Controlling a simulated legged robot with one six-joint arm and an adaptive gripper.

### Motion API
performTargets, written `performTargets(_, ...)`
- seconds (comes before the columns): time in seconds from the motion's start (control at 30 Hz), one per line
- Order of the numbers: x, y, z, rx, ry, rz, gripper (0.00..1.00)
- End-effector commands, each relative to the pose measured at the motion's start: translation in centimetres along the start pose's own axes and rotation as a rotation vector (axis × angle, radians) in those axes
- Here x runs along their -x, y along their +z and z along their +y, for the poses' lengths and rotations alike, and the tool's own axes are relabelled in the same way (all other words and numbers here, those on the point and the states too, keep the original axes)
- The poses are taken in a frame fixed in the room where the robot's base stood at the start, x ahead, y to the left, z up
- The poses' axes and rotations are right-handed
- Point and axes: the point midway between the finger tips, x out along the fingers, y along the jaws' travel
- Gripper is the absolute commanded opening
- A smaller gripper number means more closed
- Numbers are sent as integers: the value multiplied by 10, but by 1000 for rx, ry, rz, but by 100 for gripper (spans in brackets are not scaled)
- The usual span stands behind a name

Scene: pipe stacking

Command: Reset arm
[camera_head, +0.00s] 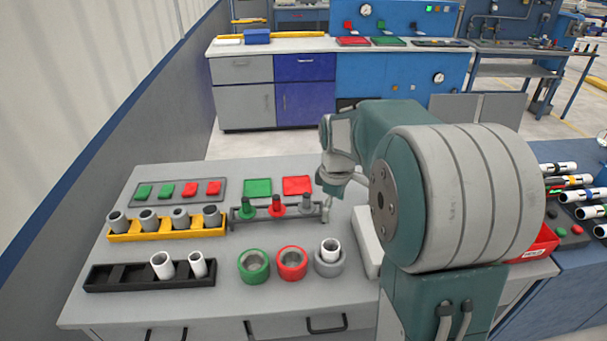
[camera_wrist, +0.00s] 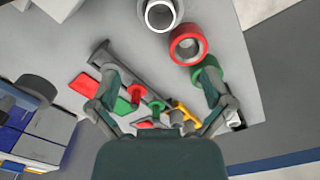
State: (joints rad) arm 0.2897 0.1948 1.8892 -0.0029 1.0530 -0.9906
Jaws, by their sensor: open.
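My arm reaches in from the right of the head view over the workbench (camera_head: 130,290). My gripper (camera_head: 328,203) is above the bench near the right end of the peg rack (camera_head: 232,220), partly hidden by its own links. In the wrist view my gripper (camera_wrist: 160,75) has its two fingers spread wide, with nothing held between them. A white pipe (camera_head: 330,246) stands upright in the grey ring holder (camera_head: 330,268). The white pipe also shows at the top of the wrist view (camera_wrist: 160,14), apart from the fingers.
A green ring holder (camera_head: 253,268) and a red ring holder (camera_head: 291,266) stand left of the grey one. Two white pipes stand in the black rack (camera_head: 115,278). Several grey pipes stand in the yellow rack (camera_head: 165,232). A red bin (camera_head: 540,246) and another table are right.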

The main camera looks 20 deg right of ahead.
Motion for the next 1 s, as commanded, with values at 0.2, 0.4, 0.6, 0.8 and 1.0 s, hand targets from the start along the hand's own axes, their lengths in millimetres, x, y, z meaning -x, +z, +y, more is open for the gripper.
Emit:
performTargets(0.2, 6, 0, -7, -16, 12, 8, 100)
performTargets(0.4, 39, 3, -47, -128, 76, 65, 100)
performTargets(0.6, 65, 12, -93, -266, 131, 145, 100)
performTargets(0.8, 82, 26, -138, -402, 168, 240, 100)
performTargets(1.0, 88, 43, -179, -535, 183, 346, 100)
